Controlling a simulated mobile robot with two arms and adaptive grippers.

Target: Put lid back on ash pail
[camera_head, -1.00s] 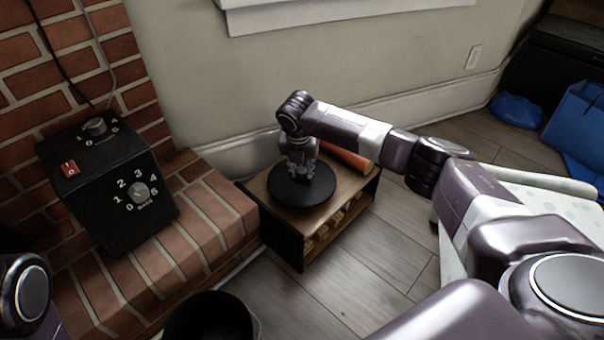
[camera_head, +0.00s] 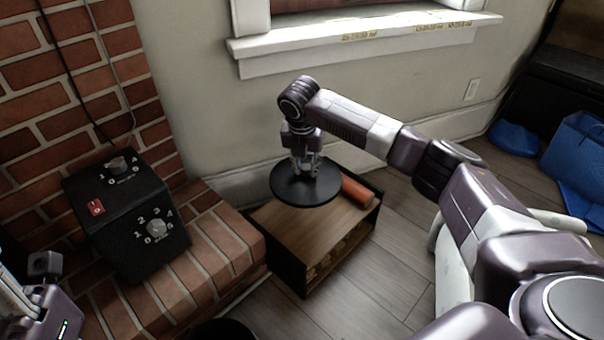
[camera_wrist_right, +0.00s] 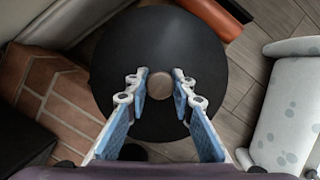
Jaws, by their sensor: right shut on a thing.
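The black round lid (camera_head: 306,193) hangs level above a wooden-topped box. My right gripper (camera_head: 307,168) points down and is shut on the lid's small knob. In the right wrist view, the lid (camera_wrist_right: 155,40) fills the middle, with the two blue-padded fingers (camera_wrist_right: 166,90) on either side of its centre. The dark ash pail (camera_head: 225,331) stands at the bottom edge of the head view, mostly cut off, so its opening is hidden. Part of my left arm shows at the lower left; whether its gripper is open or shut is not clear.
The box (camera_head: 290,232) with an orange-red cylinder (camera_head: 357,191) on top sits beside the brick hearth (camera_head: 225,235). A black control box (camera_head: 130,215) rests on the hearth. Blue bags (camera_head: 580,145) lie at the far right. Bare floor (camera_head: 365,285) lies in front of the box.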

